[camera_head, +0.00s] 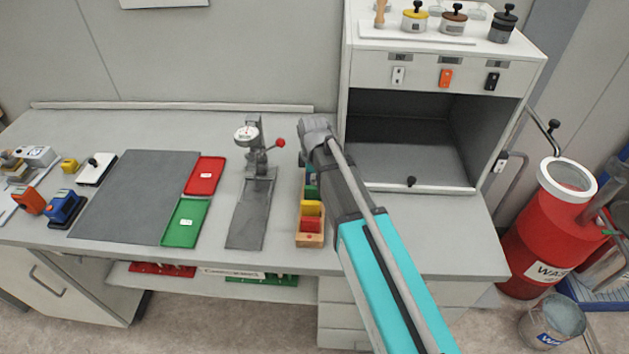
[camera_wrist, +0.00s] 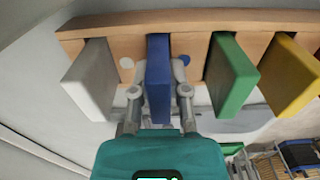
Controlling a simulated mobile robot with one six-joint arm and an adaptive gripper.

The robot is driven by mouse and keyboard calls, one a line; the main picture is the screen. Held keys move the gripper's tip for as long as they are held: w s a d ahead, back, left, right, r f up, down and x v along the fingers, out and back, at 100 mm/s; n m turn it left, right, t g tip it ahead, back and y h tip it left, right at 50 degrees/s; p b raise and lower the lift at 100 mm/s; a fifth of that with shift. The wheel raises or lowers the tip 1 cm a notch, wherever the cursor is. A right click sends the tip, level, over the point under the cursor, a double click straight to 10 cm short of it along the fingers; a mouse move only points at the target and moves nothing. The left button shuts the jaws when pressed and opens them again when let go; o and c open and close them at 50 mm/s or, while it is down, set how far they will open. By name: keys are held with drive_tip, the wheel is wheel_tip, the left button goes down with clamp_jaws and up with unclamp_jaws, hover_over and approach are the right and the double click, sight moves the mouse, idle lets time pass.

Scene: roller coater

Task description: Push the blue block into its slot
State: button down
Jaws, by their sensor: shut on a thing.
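A wooden rack (camera_wrist: 200,20) crosses the top of the wrist view. The blue block (camera_wrist: 158,70) stands at the rack between a white block (camera_wrist: 92,80) and a green block (camera_wrist: 231,76). My gripper (camera_wrist: 158,92) has one finger on each side of the blue block and is shut on it. The block's far end meets the rack; how deep it sits in its slot I cannot tell. In the head view the rack (camera_head: 309,241) lies on the bench, with my arm hiding its far part.
A yellow block (camera_wrist: 290,75) stands right of the green one; a red block (camera_head: 310,225) is nearest the rack's front in the head view. A dial gauge stand (camera_head: 254,145) is left of the rack. An open cabinet (camera_head: 405,135) stands close on the right.

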drive_tip(key=shift+f, duration=0.2)
drive_tip(key=c, duration=0.6)
unclamp_jaws()
drive_tip(key=shift+r, duration=0.15)
wheel_tip(320, 180, up, 12)
drive_tip(key=p, duration=1.2)
drive_tip(key=shift+r, duration=0.1)
idle(0.3)
drive_tip(key=s+d+m, duration=0.4)
drive_tip(key=d+m, duration=0.2)
drive_tip(key=s+d+m, duration=0.5)
drive_tip(key=d, duration=0.2)
drive_tip(key=s+d+m, duration=0.4)
drive_tip(key=d+m, duration=0.2)
drive_tip(key=shift+s+d+m, duration=0.15)
drive_tip(key=shift+d+m, duration=0.15)
